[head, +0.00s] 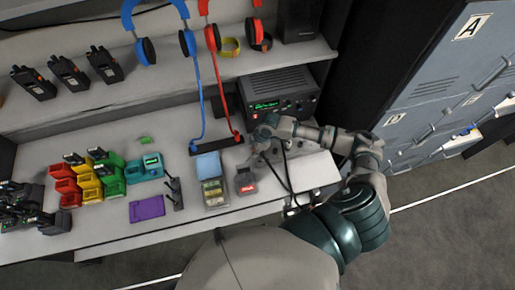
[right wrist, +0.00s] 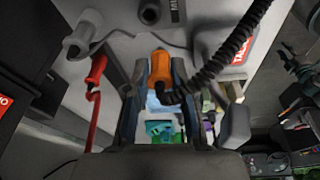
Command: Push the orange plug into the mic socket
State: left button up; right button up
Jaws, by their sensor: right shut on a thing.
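The orange plug (right wrist: 160,68) is between the two fingers of my right gripper (right wrist: 160,85), which is shut on it. A black coiled cord (right wrist: 225,50) runs from the plug to the upper right. A round metal socket (right wrist: 150,12), which looks like the mic socket, is on the panel just beyond the plug's front end, apart from it in the picture. The label beside it is too small to read. In the head view my right gripper (head: 266,131) is at the front of the black radio (head: 280,96); the plug cannot be made out there. My left gripper is not in view.
Lockers (head: 435,80) stand at right.

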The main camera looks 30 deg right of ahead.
jog(key=shift+d+f, duration=0.1)
jog(key=shift+d, duration=0.1)
jog(key=shift+d+f, duration=0.1)
jog(key=shift+d, duration=0.25)
jog(key=shift+d+f, duration=0.25)
jog(key=shift+d, duration=0.35)
jog(key=shift+d+f, duration=0.25)
jog(key=shift+d, duration=0.35)
jog(key=shift+s+a, duration=0.1)
jog(key=shift+a, duration=0.45)
jog(key=shift+d, duration=0.15)
jog(key=shift+d+f, duration=0.15)
jog(key=shift+d, duration=0.35)
jog(key=shift+d+f, duration=0.1)
jog(key=shift+d, duration=0.1)
jog(key=shift+a, duration=0.4)
jog(key=shift+d+r+p, duration=0.15)
jog(key=shift+r+p, duration=0.4)
jog(key=shift+r, duration=0.15)
jog(key=shift+r+p, duration=0.65)
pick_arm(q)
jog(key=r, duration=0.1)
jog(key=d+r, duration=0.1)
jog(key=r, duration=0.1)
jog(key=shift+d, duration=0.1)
pick_arm(e)
jog(key=shift+a+v, duration=0.25)
jog(key=shift+v, duration=0.9)
